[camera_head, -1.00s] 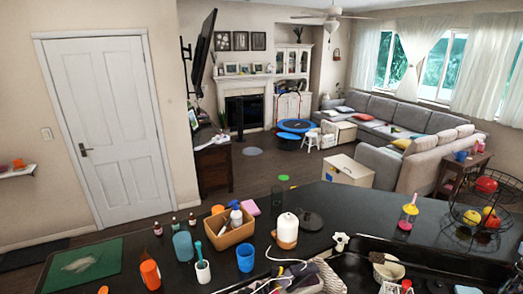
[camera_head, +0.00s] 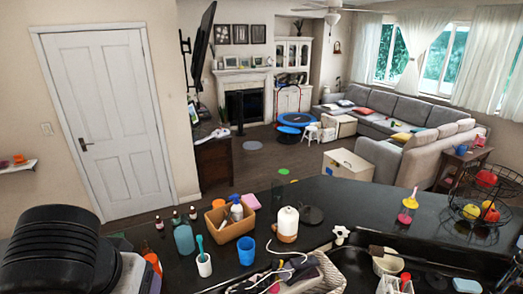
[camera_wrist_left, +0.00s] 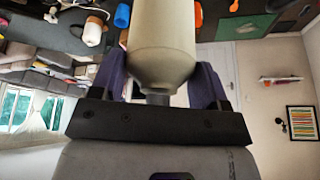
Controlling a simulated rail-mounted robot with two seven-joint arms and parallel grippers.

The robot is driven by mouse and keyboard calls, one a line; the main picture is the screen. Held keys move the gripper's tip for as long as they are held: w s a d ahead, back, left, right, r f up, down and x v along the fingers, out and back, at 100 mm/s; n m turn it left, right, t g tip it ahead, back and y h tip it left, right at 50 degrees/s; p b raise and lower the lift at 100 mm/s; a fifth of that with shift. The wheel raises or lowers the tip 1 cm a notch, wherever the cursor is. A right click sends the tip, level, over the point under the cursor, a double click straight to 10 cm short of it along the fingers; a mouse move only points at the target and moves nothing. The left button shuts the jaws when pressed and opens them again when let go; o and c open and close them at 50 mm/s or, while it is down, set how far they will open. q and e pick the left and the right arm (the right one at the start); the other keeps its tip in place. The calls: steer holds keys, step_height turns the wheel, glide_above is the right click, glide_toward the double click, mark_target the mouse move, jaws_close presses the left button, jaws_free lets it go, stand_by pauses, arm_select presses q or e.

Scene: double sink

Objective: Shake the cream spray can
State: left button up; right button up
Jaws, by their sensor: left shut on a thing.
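The cream spray can (camera_wrist_left: 163,40) shows in the left wrist view as a pale cream cylinder. It sits between the two dark fingers of my left gripper (camera_wrist_left: 161,78), which is shut on it. In the head view a black part of my left arm fills the lower left corner, and neither the left gripper nor the held can can be made out there. My right gripper is not in view.
The dark counter holds a wooden caddy (camera_head: 231,224), a blue cup (camera_head: 246,251), a white cup with a toothbrush (camera_head: 204,265), a white-and-brown bottle (camera_head: 288,225) and several small bottles. A wire fruit basket (camera_head: 480,209) stands at right. A white door (camera_head: 110,125) is behind.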

arm_select(q)
steer(key=f, duration=1.3)
steer(key=shift+s+f, duration=0.1)
steer(key=shift+s, duration=0.2)
steer(key=r, duration=1.3)
steer(key=shift+w, duration=0.3)
steer(key=f, duration=1.3)
steer(key=shift+s+f, duration=0.2)
steer(key=shift+s, duration=0.1)
steer(key=r, duration=1.3)
steer(key=shift+w+r, duration=0.3)
steer(key=shift+r, duration=0.05)
steer(key=f, duration=1.3)
steer(key=shift+s+d+f, duration=0.1)
steer(key=shift+s+f, duration=0.2)
steer(key=shift+f, duration=0.1)
steer(key=shift+w+r, duration=0.15)
steer(key=shift+r, duration=0.1)
